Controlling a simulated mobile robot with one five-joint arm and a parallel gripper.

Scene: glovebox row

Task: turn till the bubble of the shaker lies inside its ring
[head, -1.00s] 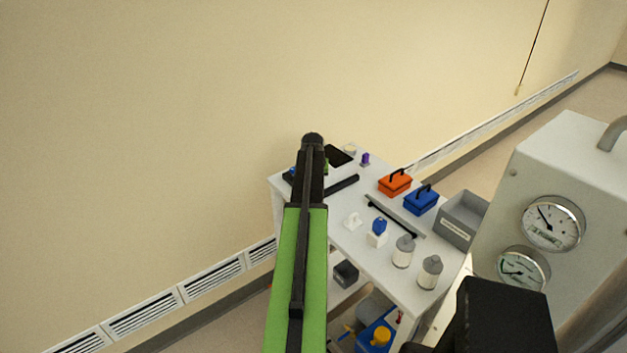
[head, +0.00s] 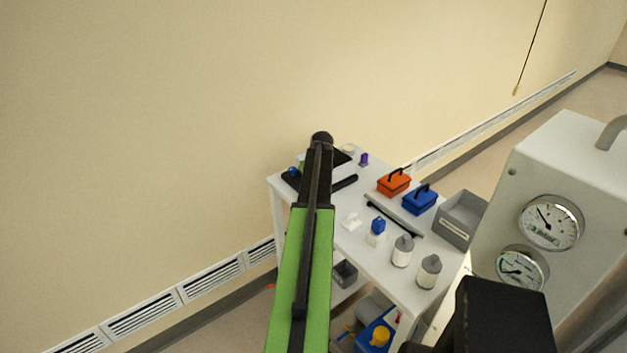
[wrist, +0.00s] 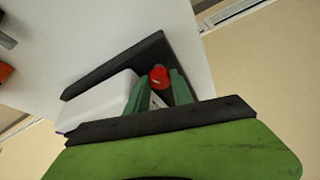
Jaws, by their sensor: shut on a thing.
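My gripper (wrist: 161,88) shows in the wrist view with its two green fingers on either side of a small red knob (wrist: 158,76); it is shut on it. A white block (wrist: 98,103) and a dark bar (wrist: 118,64) lie right beside the fingers. I cannot tell for sure which of these parts belong to the shaker. Its bubble and ring are not visible in either view. In the head view my green and black arm reaches over the far left end of the white table and hides what is under its tip.
The white table (head: 385,262) carries an orange box (head: 394,182), a blue box (head: 420,200), a grey bin (head: 461,219), a blue-topped bottle (head: 377,229) and two grey-capped jars (head: 402,252). A cabinet with gauges (head: 549,222) stands at the right. The wall is behind.

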